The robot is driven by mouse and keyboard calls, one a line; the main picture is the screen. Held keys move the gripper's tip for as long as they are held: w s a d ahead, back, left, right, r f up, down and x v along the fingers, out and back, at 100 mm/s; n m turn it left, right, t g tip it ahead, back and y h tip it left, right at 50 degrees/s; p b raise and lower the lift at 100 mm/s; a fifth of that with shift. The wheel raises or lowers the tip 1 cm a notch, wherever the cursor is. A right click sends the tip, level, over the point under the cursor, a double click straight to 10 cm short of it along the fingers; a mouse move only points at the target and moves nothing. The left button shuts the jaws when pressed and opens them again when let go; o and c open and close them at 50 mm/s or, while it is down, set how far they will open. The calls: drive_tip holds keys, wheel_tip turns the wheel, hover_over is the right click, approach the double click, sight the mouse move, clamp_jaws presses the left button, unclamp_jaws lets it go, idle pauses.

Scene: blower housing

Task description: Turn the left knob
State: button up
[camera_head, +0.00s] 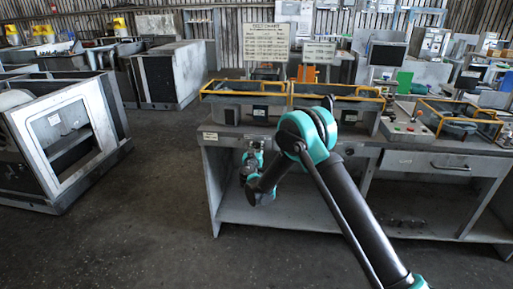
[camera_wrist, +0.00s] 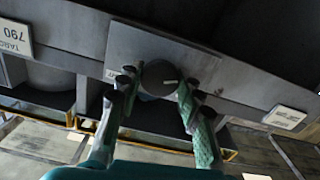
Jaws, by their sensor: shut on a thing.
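A round dark knob (camera_wrist: 158,76) with a short pale mark on its face sits on a grey plate (camera_wrist: 205,66) on the bench front, in the upper middle of the wrist view. My gripper (camera_wrist: 156,84) has one green finger on each side of the knob and is shut on it. In the head view my gripper (camera_head: 252,158) is at the left part of the bench front, below the tabletop. The knob cannot be made out there, behind my gripper and arm.
The grey workbench (camera_head: 222,136) carries yellow-railed trays (camera_head: 240,84) on top, above my gripper. An open shelf (camera_head: 290,212) lies below. A drawer (camera_head: 450,166) is to the right. A white-framed cabinet (camera_head: 62,130) stands far left, with clear floor (camera_head: 165,180) between.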

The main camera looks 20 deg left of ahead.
idle(0.3)
drive_tip(key=n, duration=0.5)
drive_tip(key=shift+n, duration=0.4)
drive_tip(key=n, duration=1)
drive_tip(key=shift+n, duration=0.4)
drive_tip(key=shift+s+n, duration=0.1)
drive_tip(key=shift+n, duration=2.5)
drive_tip(key=o, duration=1.1)
drive_tip(key=shift+o, duration=0.2)
